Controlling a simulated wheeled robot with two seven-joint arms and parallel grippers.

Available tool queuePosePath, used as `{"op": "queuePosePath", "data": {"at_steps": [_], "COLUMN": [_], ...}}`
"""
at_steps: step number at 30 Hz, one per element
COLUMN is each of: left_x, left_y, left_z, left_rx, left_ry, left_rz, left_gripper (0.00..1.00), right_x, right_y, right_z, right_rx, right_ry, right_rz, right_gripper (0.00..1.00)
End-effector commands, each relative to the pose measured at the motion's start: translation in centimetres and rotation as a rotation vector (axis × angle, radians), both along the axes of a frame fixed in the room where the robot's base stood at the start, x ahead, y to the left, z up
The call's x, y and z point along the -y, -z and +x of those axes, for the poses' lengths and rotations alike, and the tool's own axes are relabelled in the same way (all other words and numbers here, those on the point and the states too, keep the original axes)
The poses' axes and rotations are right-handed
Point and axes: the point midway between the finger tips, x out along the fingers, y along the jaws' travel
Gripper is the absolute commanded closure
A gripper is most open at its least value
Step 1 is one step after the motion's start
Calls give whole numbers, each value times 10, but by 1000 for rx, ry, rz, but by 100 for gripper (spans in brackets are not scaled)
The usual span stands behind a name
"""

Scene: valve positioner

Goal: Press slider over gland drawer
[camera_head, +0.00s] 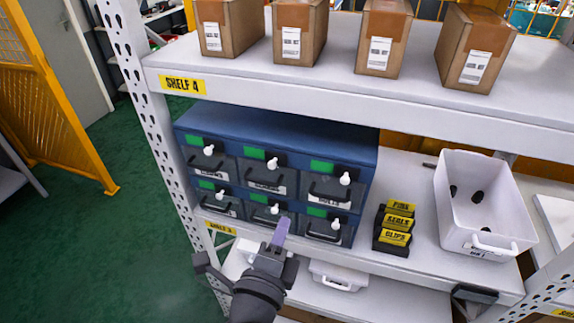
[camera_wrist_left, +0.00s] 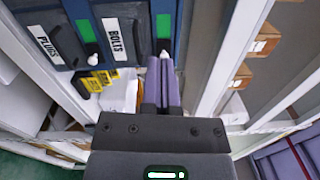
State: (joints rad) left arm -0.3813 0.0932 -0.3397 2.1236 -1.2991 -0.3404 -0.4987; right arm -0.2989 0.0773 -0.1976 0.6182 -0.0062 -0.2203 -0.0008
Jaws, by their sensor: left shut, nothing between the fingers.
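A blue cabinet (camera_head: 268,132) stands on the shelf in the head view, with two rows of dark drawers. Each drawer has a green panel, a white slider knob and a black handle. I cannot read a gland label. My left gripper (camera_head: 282,226) is shut and empty, its purple fingers in front of the lower middle drawer (camera_head: 262,212), just below and right of its white knob (camera_head: 274,209). In the left wrist view, the fingertips (camera_wrist_left: 166,62) overlap a white knob (camera_wrist_left: 165,55) below a green strip (camera_wrist_left: 164,25); contact is unclear.
Black holders with yellow labels (camera_head: 396,224) and a white bin (camera_head: 485,203) with small dark parts stand right of the cabinet. Cardboard boxes (camera_head: 383,37) sit on the shelf above. A perforated upright (camera_head: 150,110) borders the cabinet's left side.

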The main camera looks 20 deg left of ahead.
Motion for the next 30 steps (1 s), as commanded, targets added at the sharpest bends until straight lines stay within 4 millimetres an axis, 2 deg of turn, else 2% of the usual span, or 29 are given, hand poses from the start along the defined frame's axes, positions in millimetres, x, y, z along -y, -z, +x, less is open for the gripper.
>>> {"op": "queuePosePath", "data": {"at_steps": [8,11,22,27,30], "left_x": [0,1,2,-24,-32], "left_y": [0,-2,-4,-8,-8], "left_z": [5,20,100,108,110], "left_rx": [-1,0,-1,-4,-3], "left_ry": [1,1,0,-1,1], "left_rz": [-2,-1,-2,-1,-2], "left_gripper": [100,100,100,100,100], "right_x": [6,8,4,-3,-4], "right_y": [-2,-7,-17,-26,-28], "right_z": [-2,-2,0,1,1], "right_rx": [-5,-4,1,4,4], "right_ry": [-3,-4,-1,4,5], "right_rz": [-11,-14,-6,5,9], "right_gripper": [30,30,30,30,30]}}
